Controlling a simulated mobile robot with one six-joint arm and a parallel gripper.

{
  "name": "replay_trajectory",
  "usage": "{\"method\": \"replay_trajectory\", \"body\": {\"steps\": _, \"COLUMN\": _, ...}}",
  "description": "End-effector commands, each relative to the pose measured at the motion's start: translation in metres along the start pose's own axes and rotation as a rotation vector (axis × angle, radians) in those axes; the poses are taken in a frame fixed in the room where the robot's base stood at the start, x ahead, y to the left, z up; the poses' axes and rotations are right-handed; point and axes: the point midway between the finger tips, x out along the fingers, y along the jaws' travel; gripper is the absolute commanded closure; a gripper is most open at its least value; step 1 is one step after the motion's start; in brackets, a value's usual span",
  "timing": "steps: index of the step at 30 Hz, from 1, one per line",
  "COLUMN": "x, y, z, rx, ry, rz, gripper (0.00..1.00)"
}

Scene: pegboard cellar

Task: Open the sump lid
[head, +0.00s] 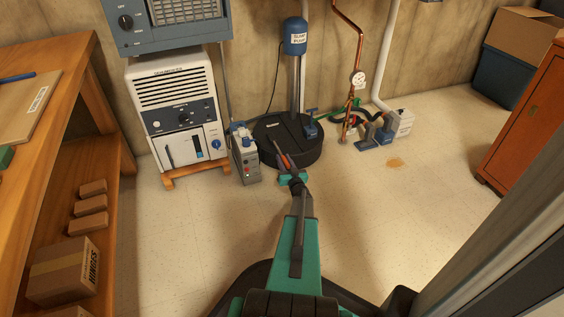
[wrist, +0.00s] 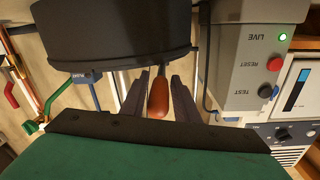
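The sump lid (head: 270,131) is a dark round cover on the low black sump at the back wall, under the blue-topped sump pump (head: 295,37). It lies flat. In the wrist view the black sump (wrist: 110,35) fills the upper left. An orange-red handle (wrist: 159,98) sticks out from its edge. My gripper (head: 284,157) is at the front of the sump. In the wrist view my gripper (wrist: 165,80) has its two dark fingers apart, one on each side of the handle, with gaps showing. How the handle joins the lid is hidden.
A grey control box (head: 245,158) with LIVE, RESET and TEST stands close left of the sump. A white dehumidifier-like unit (head: 178,110) is farther left. Copper pipes and valves (head: 352,115) are at right. A wooden shelf (head: 70,190) lines the left.

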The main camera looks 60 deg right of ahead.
Motion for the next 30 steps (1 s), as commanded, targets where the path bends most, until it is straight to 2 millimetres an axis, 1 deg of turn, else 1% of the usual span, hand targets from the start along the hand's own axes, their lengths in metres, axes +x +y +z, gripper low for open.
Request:
{"method": "replay_trajectory", "body": {"steps": 1, "x": 0.006, "y": 0.0, "z": 0.003, "rx": 0.0, "ry": 0.0, "rz": -0.001, "gripper": 0.72}}
{"method": "replay_trajectory", "body": {"steps": 6, "x": 0.015, "y": 0.0, "z": 0.001, "rx": 0.0, "ry": 0.0, "rz": -0.001, "gripper": 0.72}}
{"method": "replay_trajectory", "body": {"steps": 16, "x": 0.016, "y": -0.001, "z": 0.0, "rx": 0.001, "ry": 0.0, "rz": 0.0, "gripper": 0.72}}
{"method": "replay_trajectory", "body": {"steps": 21, "x": 0.016, "y": -0.001, "z": 0.0, "rx": 0.001, "ry": 0.0, "rz": -0.001, "gripper": 1.0}}
{"method": "replay_trajectory", "body": {"steps": 24, "x": 0.016, "y": -0.001, "z": 0.0, "rx": 0.0, "ry": 0.0, "rz": -0.001, "gripper": 1.0}}
{"method": "replay_trajectory", "body": {"steps": 25, "x": 0.009, "y": -0.011, "z": 0.001, "rx": 0.001, "ry": -0.002, "rz": -0.004, "gripper": 1.0}}
{"method": "replay_trajectory", "body": {"steps": 27, "x": 0.014, "y": -0.005, "z": 0.001, "rx": 0.001, "ry": 0.0, "rz": -0.003, "gripper": 1.0}}
{"method": "replay_trajectory", "body": {"steps": 30, "x": 0.015, "y": -0.005, "z": 0.0, "rx": 0.003, "ry": -0.001, "rz": -0.005, "gripper": 1.0}}
